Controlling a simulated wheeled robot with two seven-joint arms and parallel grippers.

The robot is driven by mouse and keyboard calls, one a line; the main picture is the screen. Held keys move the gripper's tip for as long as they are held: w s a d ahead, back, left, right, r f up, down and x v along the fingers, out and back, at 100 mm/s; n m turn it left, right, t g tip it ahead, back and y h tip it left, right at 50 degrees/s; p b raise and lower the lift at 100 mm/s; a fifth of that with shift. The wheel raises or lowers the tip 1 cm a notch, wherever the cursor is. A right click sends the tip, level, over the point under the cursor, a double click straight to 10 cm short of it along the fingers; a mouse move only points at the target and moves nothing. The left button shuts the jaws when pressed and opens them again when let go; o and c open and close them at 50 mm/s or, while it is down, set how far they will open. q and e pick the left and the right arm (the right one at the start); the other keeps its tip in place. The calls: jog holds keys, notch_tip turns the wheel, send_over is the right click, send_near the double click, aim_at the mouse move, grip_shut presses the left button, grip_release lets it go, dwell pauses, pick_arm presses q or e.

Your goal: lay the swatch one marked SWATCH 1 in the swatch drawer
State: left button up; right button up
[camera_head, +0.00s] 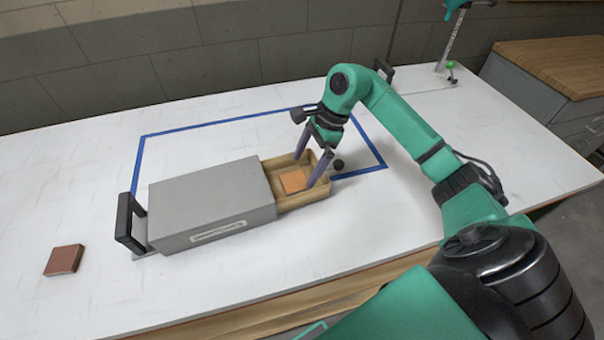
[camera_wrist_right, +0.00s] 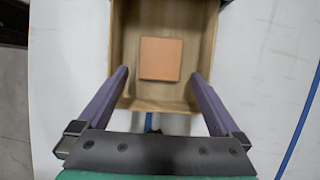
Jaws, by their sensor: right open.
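An orange square swatch (camera_head: 293,181) lies flat on the floor of the open wooden drawer (camera_head: 305,199), which sticks out of the right end of a grey box (camera_head: 210,205). The swatch also shows in the right wrist view (camera_wrist_right: 160,59), apart from the fingers. No marking is readable on it. My right gripper (camera_head: 309,168) is open above the drawer, with its two fingers spread and nothing between them. A brown-red square swatch (camera_head: 64,260) lies on the white table at the left; its marking cannot be read. My left gripper does not show.
Blue tape (camera_head: 215,122) outlines an area around the back of the box. A black handle (camera_head: 128,222) stands at the box's left end, and a dark knob (camera_head: 338,164) is at the drawer's front. The table (camera_head: 90,310) is clear at the front left.

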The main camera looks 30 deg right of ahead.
jog(key=b+v, duration=0.1)
jog(key=v, duration=0.7)
jog(key=shift+d+r, duration=0.15)
jog(key=shift+r, duration=0.1)
jog(key=shift+s+f, duration=0.1)
